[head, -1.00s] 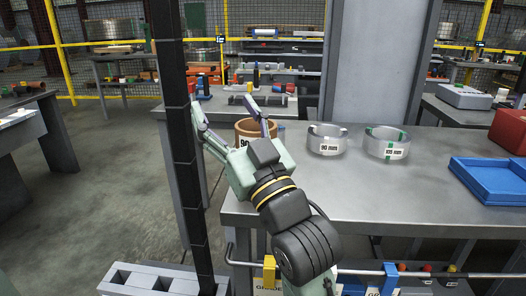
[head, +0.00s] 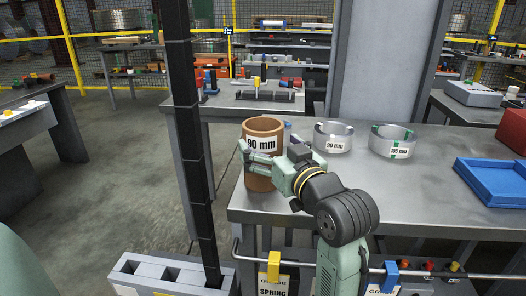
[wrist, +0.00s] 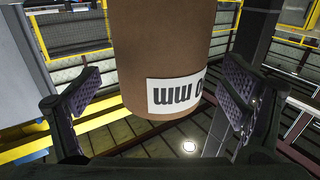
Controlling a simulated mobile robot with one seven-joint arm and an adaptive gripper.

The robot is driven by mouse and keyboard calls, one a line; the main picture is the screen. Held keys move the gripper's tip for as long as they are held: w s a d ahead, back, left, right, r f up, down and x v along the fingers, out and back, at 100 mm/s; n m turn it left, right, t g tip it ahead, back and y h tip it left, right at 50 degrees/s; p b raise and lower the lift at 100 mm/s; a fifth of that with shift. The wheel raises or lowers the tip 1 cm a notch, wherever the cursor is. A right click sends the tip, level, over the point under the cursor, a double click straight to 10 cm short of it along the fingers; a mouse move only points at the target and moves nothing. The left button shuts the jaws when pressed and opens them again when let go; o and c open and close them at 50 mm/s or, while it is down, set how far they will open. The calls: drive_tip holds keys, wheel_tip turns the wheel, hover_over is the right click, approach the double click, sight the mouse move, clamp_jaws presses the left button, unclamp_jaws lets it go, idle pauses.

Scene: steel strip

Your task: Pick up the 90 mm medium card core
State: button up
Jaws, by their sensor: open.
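The 90 mm card core (head: 264,180) is a brown upright cylinder with a white "90 mm" label, on the steel table near its left end. In the wrist view the core (wrist: 165,50) stands between my two open fingers, with a visible gap to each. My gripper (head: 258,158) is open at the right front side of the core, level with its middle. A finger crosses the core below its label in the head view. The far finger is mostly hidden there.
A steel strip coil marked 90 mm (head: 333,143) and one marked 105 mm (head: 392,148) stand to the right on the table (head: 410,195). A blue tray (head: 490,182) lies further right. A dark upright post (head: 186,130) stands left of the table.

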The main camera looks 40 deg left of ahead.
sight(255, 130)
drive_tip(key=x, duration=0.3)
drive_tip(key=shift+a, duration=0.15)
drive_tip(key=shift+r, duration=0.1)
drive_tip(key=c, duration=1.5)
